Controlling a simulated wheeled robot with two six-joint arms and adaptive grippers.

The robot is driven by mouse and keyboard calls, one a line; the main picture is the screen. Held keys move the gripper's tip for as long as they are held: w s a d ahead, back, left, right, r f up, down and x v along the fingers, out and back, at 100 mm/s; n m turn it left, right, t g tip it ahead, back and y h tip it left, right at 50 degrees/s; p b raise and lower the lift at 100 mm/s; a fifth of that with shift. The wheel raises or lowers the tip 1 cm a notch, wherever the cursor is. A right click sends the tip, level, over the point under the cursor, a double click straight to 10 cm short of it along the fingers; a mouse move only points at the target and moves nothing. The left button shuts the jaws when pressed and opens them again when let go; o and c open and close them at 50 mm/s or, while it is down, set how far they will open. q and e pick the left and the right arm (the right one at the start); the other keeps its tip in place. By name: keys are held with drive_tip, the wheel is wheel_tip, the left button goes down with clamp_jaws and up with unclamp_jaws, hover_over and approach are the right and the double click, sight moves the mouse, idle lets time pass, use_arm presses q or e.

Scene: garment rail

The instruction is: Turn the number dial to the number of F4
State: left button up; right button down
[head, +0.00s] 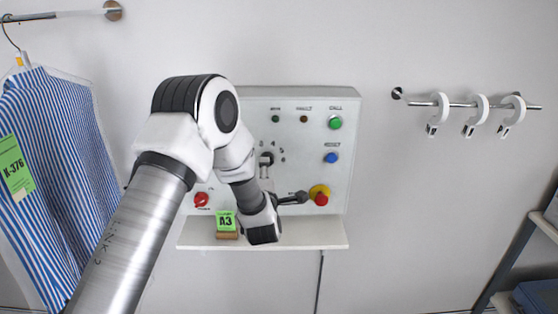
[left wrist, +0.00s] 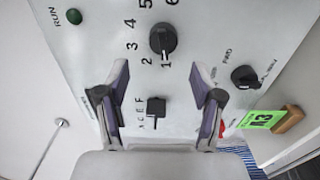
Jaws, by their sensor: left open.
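The number dial (left wrist: 163,40) is a black round knob on the pale panel, with the numbers 1 to 6 around it. Its handle seems to lie toward 1, but this is not certain. In the head view the dial (head: 267,158) is partly visible beside my arm. My left gripper (left wrist: 165,100) is open and empty, its fingers on either side of a black lettered switch (left wrist: 156,110); contact cannot be told. The dial lies beyond the fingertips. My arm hides most of this gripper in the head view. No F4 card shows.
A shelf (head: 320,242) juts out below. A striped shirt (head: 65,140) tagged K-376 hangs left; a rail with white hooks (head: 475,105) is right.

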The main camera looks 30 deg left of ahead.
use_arm(q)
drive_tip(key=p+x, duration=0.1)
drive_tip(key=x, duration=0.3)
drive_tip(key=d+p+x, duration=0.1)
drive_tip(key=x, duration=0.1)
drive_tip(key=shift+w+a+f+p, duration=0.15)
drive_tip(key=shift+w+a+p, duration=0.15)
drive_tip(key=shift+w, duration=0.25)
drive_tip(key=shift+s+a, duration=0.2)
drive_tip(key=c, duration=1.2)
drive_tip(key=shift+o, duration=0.2)
drive_tip(key=shift+f, duration=0.1)
